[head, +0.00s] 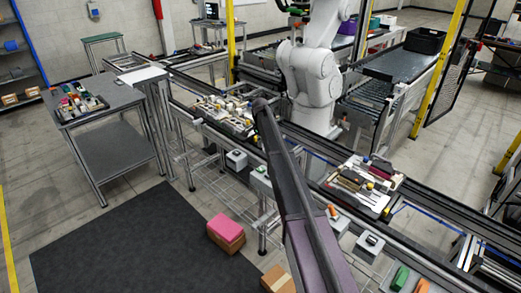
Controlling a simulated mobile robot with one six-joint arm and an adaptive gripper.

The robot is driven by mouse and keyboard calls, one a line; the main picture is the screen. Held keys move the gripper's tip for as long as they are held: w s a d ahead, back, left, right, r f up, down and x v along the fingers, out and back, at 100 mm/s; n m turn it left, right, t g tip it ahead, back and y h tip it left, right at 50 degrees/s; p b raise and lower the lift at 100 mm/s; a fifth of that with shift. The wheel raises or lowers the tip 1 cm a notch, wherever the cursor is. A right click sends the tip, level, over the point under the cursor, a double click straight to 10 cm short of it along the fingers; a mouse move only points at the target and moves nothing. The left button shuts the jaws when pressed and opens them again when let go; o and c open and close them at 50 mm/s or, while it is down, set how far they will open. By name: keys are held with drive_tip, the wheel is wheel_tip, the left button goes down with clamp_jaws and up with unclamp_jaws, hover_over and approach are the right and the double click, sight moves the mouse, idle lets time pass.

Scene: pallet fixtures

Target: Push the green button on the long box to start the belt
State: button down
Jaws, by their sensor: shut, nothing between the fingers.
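Along the near side of the conveyor frame sit several grey boxes, and I cannot clearly make out a green button on any of them. One grey box (262,182) stands just left of my arm, partly hidden by it. A green item (401,277) shows at the bottom right, on or beside a grey box; I cannot tell whether it is a button. My dark arm reaches from the bottom middle up to the conveyor. My gripper does not show; its end is hidden or out of frame.
Trays of parts sit on the conveyor, one left (232,122) and one right (362,185) of my arm. A white robot arm (311,75) stands behind the conveyor. A pink-topped carton (226,234) is on the floor. The dark mat (130,250) is clear.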

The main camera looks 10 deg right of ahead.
sight(261, 170)
drive_tip(key=shift+f+b, duration=6.3)
drive_tip(key=shift+f, duration=0.4)
drive_tip(key=shift+b, duration=0.3)
drive_tip(key=shift+s+f+b, duration=0.1)
drive_tip(key=shift+f+b, duration=0.7)
drive_tip(key=shift+b, duration=0.1)
drive_tip(key=shift+s, duration=0.1)
drive_tip(key=shift+s+r, duration=0.1)
drive_tip(key=shift+r, duration=0.1)
drive_tip(key=r+p, duration=0.2)
drive_tip(key=shift+p, duration=0.35)
wheel_tip(261, 170, up, 12)
drive_tip(key=p, duration=1.1)
drive_tip(key=shift+w+p, duration=0.2)
drive_tip(key=shift+p, duration=0.2)
